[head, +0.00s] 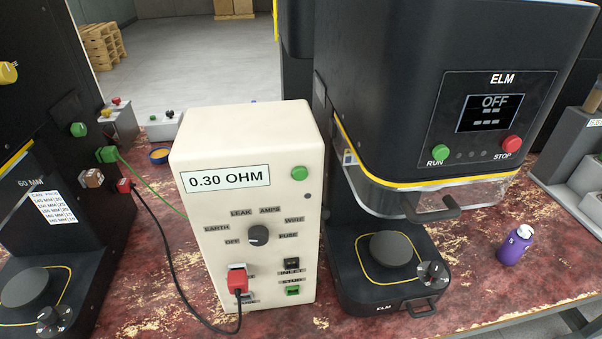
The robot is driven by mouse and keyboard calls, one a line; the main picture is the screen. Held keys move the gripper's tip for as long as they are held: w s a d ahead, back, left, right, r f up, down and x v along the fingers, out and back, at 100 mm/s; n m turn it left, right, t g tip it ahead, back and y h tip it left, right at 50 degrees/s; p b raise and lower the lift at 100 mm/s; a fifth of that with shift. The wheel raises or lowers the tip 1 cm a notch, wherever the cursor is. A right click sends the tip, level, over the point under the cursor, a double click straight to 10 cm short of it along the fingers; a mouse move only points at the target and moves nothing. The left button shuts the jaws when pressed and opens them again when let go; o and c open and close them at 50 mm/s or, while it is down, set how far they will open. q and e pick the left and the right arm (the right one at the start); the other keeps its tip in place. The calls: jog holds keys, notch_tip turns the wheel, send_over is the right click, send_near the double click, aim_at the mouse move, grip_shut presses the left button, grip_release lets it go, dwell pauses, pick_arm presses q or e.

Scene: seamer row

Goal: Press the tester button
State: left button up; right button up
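The tester (209,215) is a cream box standing upright on the worn red bench, in the middle of the head view. Its display (225,179) reads 0.30 OHM. A round green button (299,173) sits at the upper right of its front face, with nothing in front of it. A dark dial (258,235) is in the middle of the face; its setting is hard to read. A red plug (238,279) with a black cable sits at the lower left of the face. Neither of my grippers is in view.
A black ELM machine (400,100), its screen reading OFF, stands close on the tester's right. A dark machine (50,230) stands at left; black and green leads run from its connectors (107,154) toward the tester. A purple bottle (515,245) stands at right.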

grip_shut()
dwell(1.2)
